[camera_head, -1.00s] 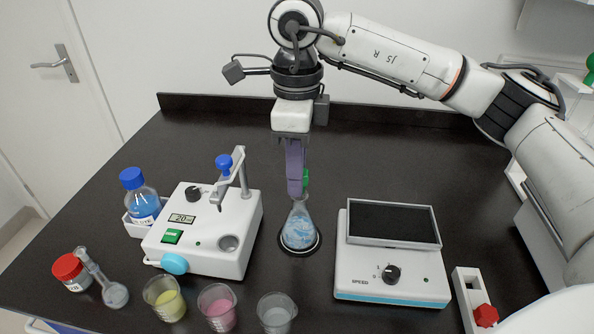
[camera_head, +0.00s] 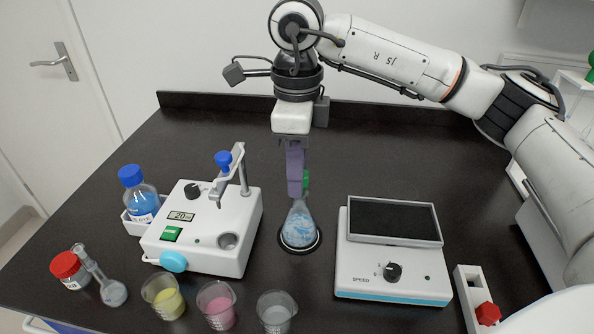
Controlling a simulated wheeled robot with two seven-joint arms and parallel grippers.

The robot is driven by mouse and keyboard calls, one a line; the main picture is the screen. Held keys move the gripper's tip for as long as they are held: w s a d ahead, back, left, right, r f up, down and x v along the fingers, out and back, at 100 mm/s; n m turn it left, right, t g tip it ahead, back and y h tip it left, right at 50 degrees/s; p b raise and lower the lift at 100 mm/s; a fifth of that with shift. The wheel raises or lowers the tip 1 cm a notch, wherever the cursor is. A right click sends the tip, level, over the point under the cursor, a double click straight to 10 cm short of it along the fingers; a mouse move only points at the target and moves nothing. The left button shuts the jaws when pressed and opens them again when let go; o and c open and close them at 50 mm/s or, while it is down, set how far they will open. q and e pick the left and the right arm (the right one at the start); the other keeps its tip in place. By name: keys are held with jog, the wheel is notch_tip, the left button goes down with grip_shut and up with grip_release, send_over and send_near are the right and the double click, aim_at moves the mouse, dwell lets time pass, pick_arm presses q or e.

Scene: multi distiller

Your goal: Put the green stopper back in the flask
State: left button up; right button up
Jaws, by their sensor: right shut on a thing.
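The flask (camera_head: 299,228) is a conical glass vessel with blue-and-white contents, standing upright on a dark round base between the two white devices. The green stopper (camera_head: 306,180) is at the flask's mouth, partly hidden behind my gripper's fingers. My right gripper (camera_head: 296,190) points straight down over the flask with its purple fingers shut on the green stopper. Whether the stopper is seated in the neck or just above it, I cannot tell. My left gripper is not in view.
A white device with a display (camera_head: 205,230) stands left of the flask, its arm rising nearby. A white stirrer with a dark plate (camera_head: 392,250) stands to the right. Beakers (camera_head: 217,305) line the front edge. A blue-capped bottle (camera_head: 139,195) and red-capped jar (camera_head: 70,269) are left. The back table is clear.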

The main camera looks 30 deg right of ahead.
jog(key=shift+f, duration=0.4)
jog(key=o, duration=1.1)
notch_tip(320, 180, up, 10)
jog(key=shift+r, duration=0.2)
